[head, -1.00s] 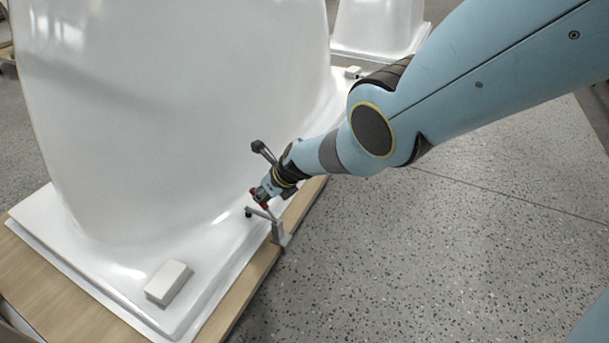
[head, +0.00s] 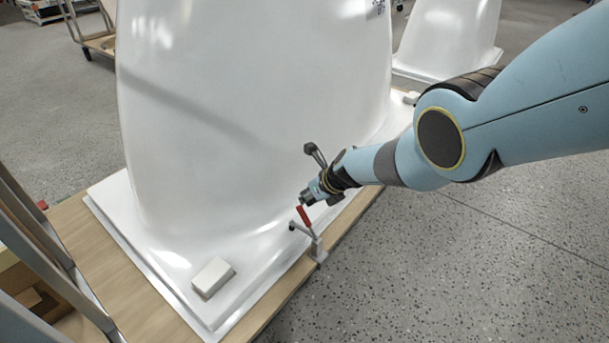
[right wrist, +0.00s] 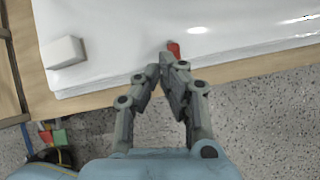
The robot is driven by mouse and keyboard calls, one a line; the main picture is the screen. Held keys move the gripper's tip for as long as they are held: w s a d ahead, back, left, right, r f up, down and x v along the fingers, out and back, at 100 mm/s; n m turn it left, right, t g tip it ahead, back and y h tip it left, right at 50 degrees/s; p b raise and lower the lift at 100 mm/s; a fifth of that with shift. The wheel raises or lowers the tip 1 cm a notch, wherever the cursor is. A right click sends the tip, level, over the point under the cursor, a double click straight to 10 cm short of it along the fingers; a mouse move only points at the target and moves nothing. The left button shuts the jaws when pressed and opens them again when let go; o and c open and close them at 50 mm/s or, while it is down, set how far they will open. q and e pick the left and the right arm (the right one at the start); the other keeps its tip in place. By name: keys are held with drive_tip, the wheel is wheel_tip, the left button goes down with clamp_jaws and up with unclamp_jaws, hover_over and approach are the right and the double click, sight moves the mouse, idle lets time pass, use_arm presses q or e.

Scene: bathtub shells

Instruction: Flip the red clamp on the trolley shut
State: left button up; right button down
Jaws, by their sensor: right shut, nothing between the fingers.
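The clamp's red handle (head: 304,215) stands up, leaning a little left, above its metal bracket (head: 318,250) on the trolley's wooden edge. The clamp's arm with a dark tip (head: 292,226) reaches over the white flange; I cannot tell whether the tip presses on it. My right gripper (head: 305,199) is shut and empty at the handle's upper end. In the right wrist view the red handle (right wrist: 174,48) shows just beyond the fingertips (right wrist: 162,66), partly hidden by one finger. I cannot tell whether they touch. My left gripper is not in view.
A large white tub shell (head: 250,100) stands close behind the gripper on the wooden trolley (head: 110,260). A small white block (head: 213,277) lies on the flange, left of the clamp. Grey posts (head: 45,260) stand at the left. The floor at the right is clear.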

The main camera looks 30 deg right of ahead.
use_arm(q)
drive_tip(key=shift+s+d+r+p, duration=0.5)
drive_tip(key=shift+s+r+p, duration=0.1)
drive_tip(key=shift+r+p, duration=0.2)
use_arm(e)
drive_tip(key=shift+w+a+r, duration=0.1)
drive_tip(key=shift+w+r, duration=0.1)
drive_tip(key=shift+r, duration=0.4)
drive_tip(key=shift+w+a+r, duration=0.15)
drive_tip(key=shift+w+r, duration=0.05)
drive_tip(key=shift+r, duration=0.4)
drive_tip(key=shift+w+a+r, duration=0.1)
drive_tip(key=shift+w+r, duration=0.1)
drive_tip(key=shift+r, duration=0.4)
